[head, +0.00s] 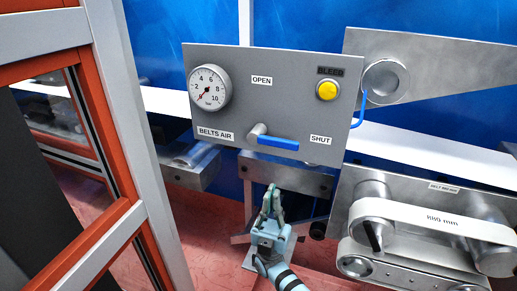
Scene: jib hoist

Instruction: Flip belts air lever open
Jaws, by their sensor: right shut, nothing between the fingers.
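The blue air lever (278,142) is on the grey BELTS AIR panel (225,115). It lies nearly level, its handle pointing right from its round pivot (257,132) towards the SHUT label (320,140). The OPEN label (262,80) is above the pivot. My right gripper (270,190) is shut and empty, its fingers pointing up. In the picture it is below the lever, apart from it. My left gripper is not in view.
A round gauge (209,88) and a yellow BLEED button (327,90) are also on the panel. A belt unit (430,217) stands at the lower right. An orange and grey frame (118,130) fills the left side.

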